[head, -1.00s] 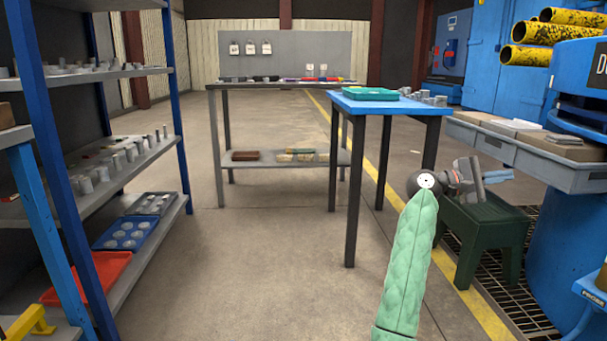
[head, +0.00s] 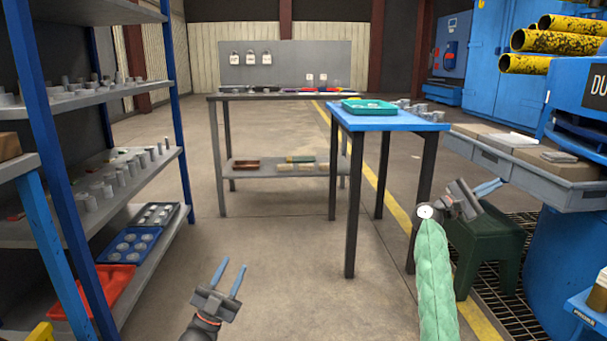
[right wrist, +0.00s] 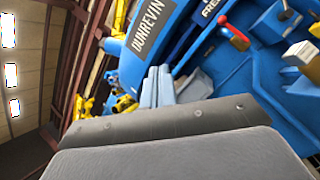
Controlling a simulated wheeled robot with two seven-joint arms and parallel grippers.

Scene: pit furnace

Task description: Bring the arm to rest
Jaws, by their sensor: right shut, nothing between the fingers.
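My left gripper (head: 232,264) shows in the head view at the bottom, low over the bare floor. Its two fingers stand apart with nothing between them. My right gripper (head: 497,183) is at the right in the head view, in front of the grey tray shelf of the blue machine and above the green stool. Its fingers point right and are shut and empty. In the right wrist view its fingers (right wrist: 158,87) lie side by side against the blue machine. My right arm is in a green padded sleeve.
A blue-topped table (head: 397,120) with a green tray (head: 369,107) stands ahead. A shelf rack (head: 120,200) with metal parts runs along the left. The green stool (head: 485,245) and blue machine (head: 560,240) stand close on the right. The middle floor is clear.

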